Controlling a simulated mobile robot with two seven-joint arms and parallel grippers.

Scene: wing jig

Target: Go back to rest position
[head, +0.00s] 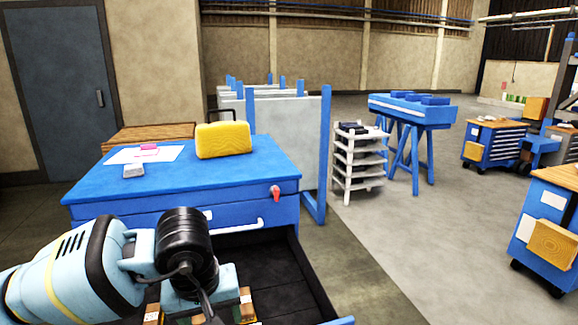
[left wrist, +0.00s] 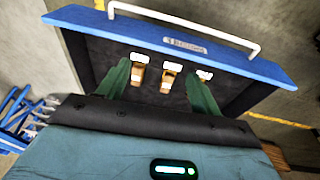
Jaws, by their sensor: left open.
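My left arm reaches in from the left in the head view, over an open dark-lined drawer (head: 275,265) of a blue cabinet (head: 90,190). In the left wrist view my left gripper (left wrist: 157,70) is open, its two green fingers apart and pointing into the drawer. Several small orange-brown items with white ends lie in the drawer, one of them (left wrist: 167,83) between the fingers in the picture. I cannot tell whether the fingers touch any item. In the head view my arm hides much of the drawer. My right gripper is not in view.
A yellow case (head: 223,140), a white sheet (head: 165,155) and a small light block (head: 133,171) are on the cabinet top. The drawer's blue front with its white handle (left wrist: 185,22) shows in the wrist view. A white shelf rack (head: 357,165) stands behind right. Floor (head: 400,235) there is clear.

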